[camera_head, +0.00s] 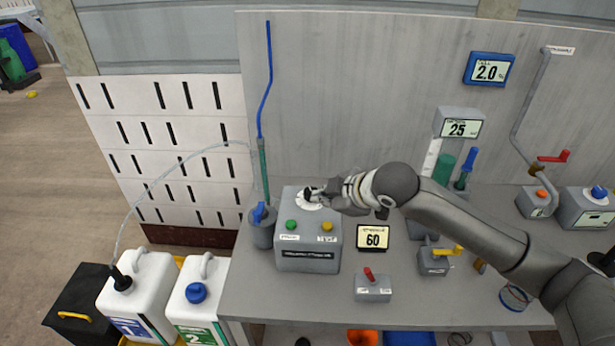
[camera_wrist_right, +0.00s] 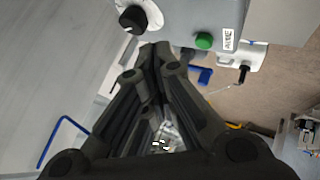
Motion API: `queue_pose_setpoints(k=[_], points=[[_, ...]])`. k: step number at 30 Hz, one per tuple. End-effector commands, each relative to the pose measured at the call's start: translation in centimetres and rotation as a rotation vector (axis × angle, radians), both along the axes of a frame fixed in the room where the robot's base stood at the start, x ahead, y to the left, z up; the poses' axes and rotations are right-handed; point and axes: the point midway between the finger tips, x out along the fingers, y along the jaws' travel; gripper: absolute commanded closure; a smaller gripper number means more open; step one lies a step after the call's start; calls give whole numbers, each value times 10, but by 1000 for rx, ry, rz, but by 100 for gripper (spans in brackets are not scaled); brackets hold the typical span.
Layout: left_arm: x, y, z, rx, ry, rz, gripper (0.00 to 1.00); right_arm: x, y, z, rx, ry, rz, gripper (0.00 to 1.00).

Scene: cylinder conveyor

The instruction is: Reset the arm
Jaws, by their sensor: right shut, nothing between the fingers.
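My right arm (camera_head: 465,220) reaches in from the right over the grey table. Its gripper (camera_head: 308,194) is at the top of the grey control box (camera_head: 308,258), close to the black knob on the white dial; I cannot tell whether it touches. The box has a green button (camera_head: 292,225) and a yellow button (camera_head: 327,226) on its front. In the right wrist view the fingers (camera_wrist_right: 152,52) are closed together with nothing between them. The black knob (camera_wrist_right: 132,18) and the green button (camera_wrist_right: 204,41) show beyond the fingertips. My left gripper is not in view.
A display reading 60 (camera_head: 373,237) and a small box with a red switch (camera_head: 373,288) stand near the arm. A valve box with a yellow handle (camera_head: 433,262) is under the forearm. White canisters (camera_head: 140,295) stand at the left. The table's front middle is fairly clear.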

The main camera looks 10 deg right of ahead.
Motion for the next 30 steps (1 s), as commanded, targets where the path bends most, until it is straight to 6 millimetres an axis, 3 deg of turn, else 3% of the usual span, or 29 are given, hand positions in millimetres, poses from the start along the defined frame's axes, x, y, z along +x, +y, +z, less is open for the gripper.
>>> queue_pose_setpoints(k=[5, 8, 12, 18, 23, 30], points=[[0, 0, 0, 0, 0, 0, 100, -4, 4, -5, 6, 8, 1, 100], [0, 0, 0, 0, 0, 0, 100, -18, 16, -18, 27, 33, -3, 100], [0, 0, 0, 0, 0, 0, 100, -51, 38, -45, 82, 86, -33, 100], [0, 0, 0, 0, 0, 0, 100, -102, 53, -79, 168, 177, -141, 100], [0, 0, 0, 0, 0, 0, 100, -144, 49, -102, 228, 256, -276, 100], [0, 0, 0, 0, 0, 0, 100, -214, 19, -135, 277, 391, -547, 100]])
